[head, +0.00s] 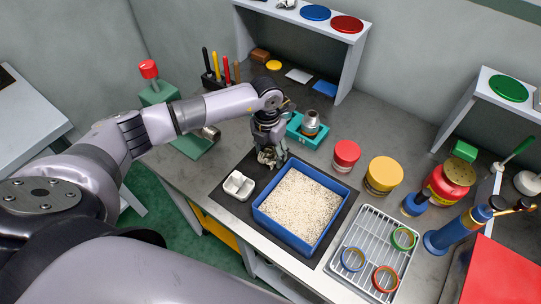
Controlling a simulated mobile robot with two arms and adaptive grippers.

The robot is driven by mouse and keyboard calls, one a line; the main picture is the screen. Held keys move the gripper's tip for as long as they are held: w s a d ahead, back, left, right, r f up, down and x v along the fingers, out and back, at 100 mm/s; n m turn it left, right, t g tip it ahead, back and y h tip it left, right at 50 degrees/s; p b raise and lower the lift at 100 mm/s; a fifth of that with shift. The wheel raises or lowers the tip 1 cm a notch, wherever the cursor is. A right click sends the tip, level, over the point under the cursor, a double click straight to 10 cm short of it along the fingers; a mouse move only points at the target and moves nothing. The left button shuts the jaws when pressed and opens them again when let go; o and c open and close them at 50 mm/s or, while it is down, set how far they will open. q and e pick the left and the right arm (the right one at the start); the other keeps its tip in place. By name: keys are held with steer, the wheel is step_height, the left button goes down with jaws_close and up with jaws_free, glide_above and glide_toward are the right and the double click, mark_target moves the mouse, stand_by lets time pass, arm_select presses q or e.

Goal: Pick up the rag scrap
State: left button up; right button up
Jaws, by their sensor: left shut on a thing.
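My left gripper (270,158) points down just behind the upper left corner of a blue tray (258,217) filled with pale granules. It is shut on a small greyish piece that seems to be the rag scrap, mostly hidden by the fingers and hard to make out. No other rag scrap shows clearly. My right gripper is not in view.
A white divided dish (238,185) stands left of the tray. A teal vise block (307,131) is close right of the gripper. Red (346,154) and yellow-lidded (383,174) jars and a wire rack (374,250) with rings stand to the right.

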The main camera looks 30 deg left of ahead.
mark_target(270, 153)
arm_select(q)
steer(key=shift+r, duration=0.1)
stand_by(0.3)
steer(key=shift+r+b, duration=2.2)
steer(key=shift+r, duration=7.7)
steer(key=shift+o, duration=0.3)
steer(key=c, duration=0.4)
steer(key=shift+c, duration=0.2)
